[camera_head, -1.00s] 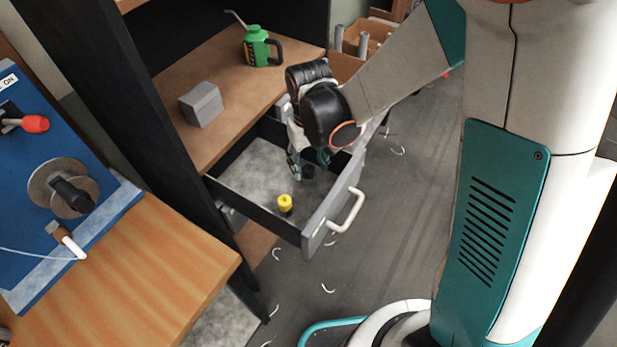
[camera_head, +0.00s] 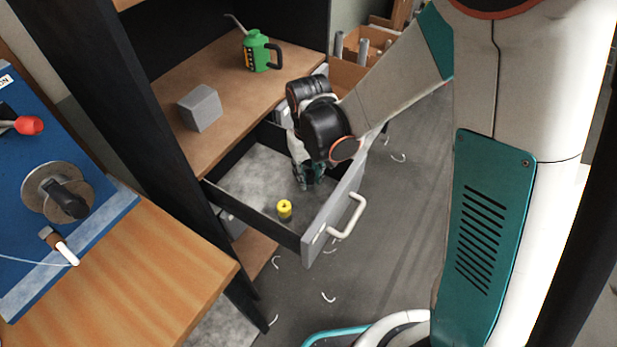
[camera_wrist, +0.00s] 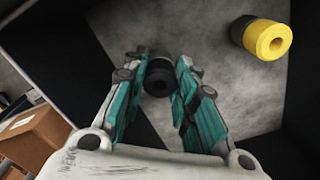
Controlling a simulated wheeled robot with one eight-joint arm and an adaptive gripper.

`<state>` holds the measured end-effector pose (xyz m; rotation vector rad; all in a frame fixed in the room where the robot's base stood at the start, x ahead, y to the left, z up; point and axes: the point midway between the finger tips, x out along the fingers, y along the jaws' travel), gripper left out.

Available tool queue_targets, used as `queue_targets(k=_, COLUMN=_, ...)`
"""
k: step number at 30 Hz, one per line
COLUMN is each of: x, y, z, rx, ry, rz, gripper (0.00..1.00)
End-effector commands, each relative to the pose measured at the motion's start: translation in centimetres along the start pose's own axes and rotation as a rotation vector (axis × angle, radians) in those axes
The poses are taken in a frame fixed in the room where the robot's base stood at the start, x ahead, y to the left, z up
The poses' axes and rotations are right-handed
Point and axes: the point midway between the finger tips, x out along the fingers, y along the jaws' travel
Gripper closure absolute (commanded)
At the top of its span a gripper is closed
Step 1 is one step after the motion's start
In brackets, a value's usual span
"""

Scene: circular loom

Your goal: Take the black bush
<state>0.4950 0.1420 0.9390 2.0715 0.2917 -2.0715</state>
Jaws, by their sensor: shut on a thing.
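The black bush (camera_wrist: 158,78) stands on the drawer floor between the tips of my gripper (camera_wrist: 159,82) in the wrist view. My gripper's teal fingers are shut on it. In the head view my gripper (camera_head: 308,180) reaches down into the open drawer (camera_head: 327,222), and the bush is hidden there by the fingers. A yellow bush (camera_head: 284,208) sits apart in the drawer, nearer its front left. It also shows at the upper right of the wrist view (camera_wrist: 268,40), with a dark part behind its yellow end.
The drawer's front with a white handle (camera_head: 347,217) and its dark side walls enclose my gripper. A grey block (camera_head: 200,108) and a green oil can (camera_head: 258,50) stand on the shelf above. Cardboard boxes (camera_head: 347,75) stand behind. White scraps lie on the floor.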

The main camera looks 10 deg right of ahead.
Motion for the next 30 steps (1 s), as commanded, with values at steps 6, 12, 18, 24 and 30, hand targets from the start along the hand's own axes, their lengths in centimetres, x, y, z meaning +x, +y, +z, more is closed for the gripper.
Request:
queue_targets(k=6, x=-0.3, y=0.0, z=0.0, rx=0.0, ry=0.0, rz=0.0, gripper=1.0)
queue_targets(k=12, x=-0.8, y=0.0, z=0.0, rx=0.0, ry=0.0, rz=0.0, gripper=1.0)
queue_targets(k=18, x=-1.2, y=0.0, z=0.0, rx=0.0, ry=0.0, rz=0.0, gripper=1.0)
queue_targets(k=24, x=-2.0, y=0.0, z=0.0, rx=0.0, ry=0.0, rz=0.0, gripper=1.0)
queue_targets(k=30, x=-4.0, y=0.0, z=0.0, rx=0.0, ry=0.0, rz=0.0, gripper=1.0)
